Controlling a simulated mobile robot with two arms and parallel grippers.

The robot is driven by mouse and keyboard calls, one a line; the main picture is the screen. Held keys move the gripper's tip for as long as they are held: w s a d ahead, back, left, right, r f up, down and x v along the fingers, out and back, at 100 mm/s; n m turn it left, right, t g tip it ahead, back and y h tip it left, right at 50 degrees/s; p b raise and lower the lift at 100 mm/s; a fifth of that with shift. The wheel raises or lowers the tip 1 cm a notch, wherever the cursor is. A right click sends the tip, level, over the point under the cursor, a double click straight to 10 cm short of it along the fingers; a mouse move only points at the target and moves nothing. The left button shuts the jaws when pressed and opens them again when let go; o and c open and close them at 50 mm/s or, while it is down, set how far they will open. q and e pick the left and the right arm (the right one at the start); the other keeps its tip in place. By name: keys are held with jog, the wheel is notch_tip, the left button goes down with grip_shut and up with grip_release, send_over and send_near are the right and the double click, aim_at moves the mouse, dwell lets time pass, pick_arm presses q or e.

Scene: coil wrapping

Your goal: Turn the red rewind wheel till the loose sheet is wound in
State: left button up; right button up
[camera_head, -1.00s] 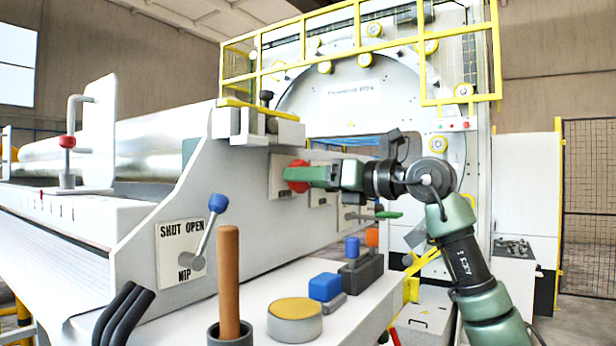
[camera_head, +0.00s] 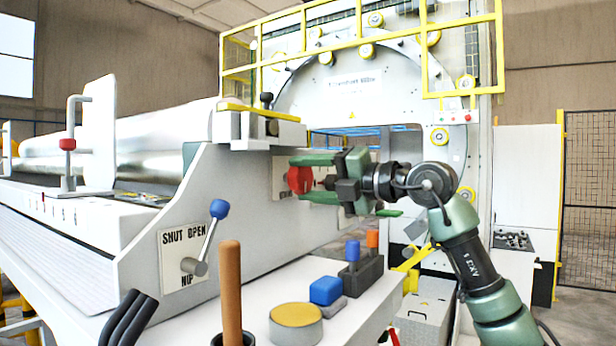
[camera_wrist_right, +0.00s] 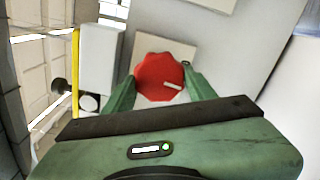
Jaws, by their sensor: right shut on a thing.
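The red rewind wheel (camera_head: 300,180) sits on a pale plate on the side of the grey machine housing. In the right wrist view the wheel (camera_wrist_right: 160,78) is a red many-sided knob with a pale bar mark at its lower right. My right gripper (camera_head: 306,179) reaches it from the right, and its green fingers lie on opposite sides of the wheel, shut on it. The shiny metal roll (camera_head: 150,145) lies behind the housing at the left. A loose sheet cannot be told clearly from the roll. My left gripper is not in view.
A nip lever with a blue knob (camera_head: 219,209) stands on the housing below left. The front shelf holds a wooden handle (camera_head: 231,285), a round tin (camera_head: 296,325), a blue block (camera_head: 325,290) and a dark block (camera_head: 356,276) with blue and orange pegs.

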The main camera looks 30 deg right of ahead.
jog(key=m, duration=0.2)
jog(key=m+p, duration=0.1)
jog(key=m, duration=0.2)
jog(key=shift+r+m, duration=0.2)
jog(key=shift+m, duration=0.1)
jog(key=m, duration=0.5)
jog(key=shift+d+p, duration=0.1)
jog(key=shift+p, duration=0.25)
jog(key=o, duration=1.4)
jog(key=shift+w, duration=0.1)
jog(key=shift+f, duration=0.1)
